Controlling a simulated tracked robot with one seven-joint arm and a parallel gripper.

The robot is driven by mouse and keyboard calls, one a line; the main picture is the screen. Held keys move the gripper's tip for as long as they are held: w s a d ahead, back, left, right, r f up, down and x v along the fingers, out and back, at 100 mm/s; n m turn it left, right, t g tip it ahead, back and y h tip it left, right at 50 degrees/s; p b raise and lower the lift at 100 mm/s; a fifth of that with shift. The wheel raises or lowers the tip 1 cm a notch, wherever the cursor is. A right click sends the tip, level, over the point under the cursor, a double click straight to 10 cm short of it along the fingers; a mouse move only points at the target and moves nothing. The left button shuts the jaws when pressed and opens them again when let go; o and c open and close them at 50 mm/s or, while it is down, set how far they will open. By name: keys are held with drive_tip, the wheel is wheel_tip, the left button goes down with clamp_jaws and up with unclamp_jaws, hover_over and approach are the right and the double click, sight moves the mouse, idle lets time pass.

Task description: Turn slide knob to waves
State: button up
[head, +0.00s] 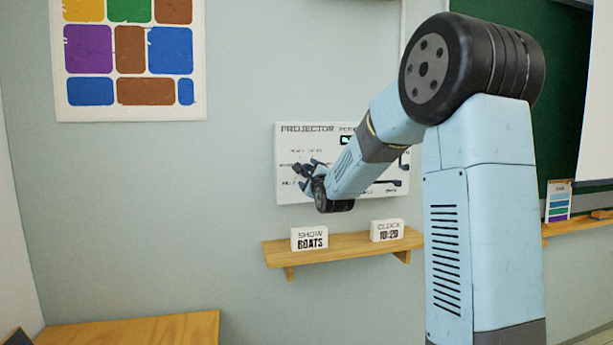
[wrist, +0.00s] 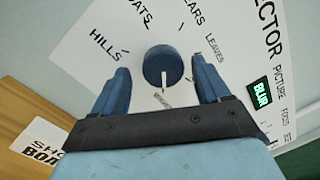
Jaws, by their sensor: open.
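The slide knob (wrist: 156,62) is a round dark blue dial on the white projector panel (wrist: 95,50). Its white pointer line points down in the wrist view, toward a small label too blurred to read surely. Around it I read HILLS, a partly cut word ending in ATS, one ending in EARS or TARS, and LEAVES. My gripper (wrist: 161,72) is open, with one finger on each side of the knob and a visible gap at both sides. In the head view my gripper (head: 308,177) is in front of the panel (head: 290,150), and my arm hides part of it.
A wooden shelf (head: 340,248) below the panel bears a SHOW BOATS sign (head: 309,239) and a CLOCK 10:20 sign (head: 387,230). A green BLUR display (wrist: 260,94) shows on the panel beside PICTURE and FOCUS labels. A coloured poster (head: 130,60) hangs at upper left.

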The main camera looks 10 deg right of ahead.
drive_tip(key=s+f, duration=0.1)
drive_tip(key=s, duration=1.1)
drive_tip(key=shift+s+d+f, duration=0.15)
drive_tip(key=shift+s+d, duration=0.05)
drive_tip(key=s+f+n+g, duration=0.2)
drive_tip(key=s+n+g, duration=0.2)
drive_tip(key=s+n, duration=0.3)
drive_tip(key=s+a+f+n+g, duration=0.1)
drive_tip(key=s+f+n+g, duration=0.2)
drive_tip(key=s, duration=1.3)
drive_tip(key=s+f+n+g, duration=0.3)
drive_tip(key=s+n+g, duration=0.3)
drive_tip(key=s+n, duration=0.6)
drive_tip(key=shift+s+a+f+n+g+h, duration=0.2)
drive_tip(key=shift+a+n+g+h, duration=0.1)
drive_tip(key=shift+a+n, duration=0.15)
drive_tip(key=shift+c, duration=0.2)
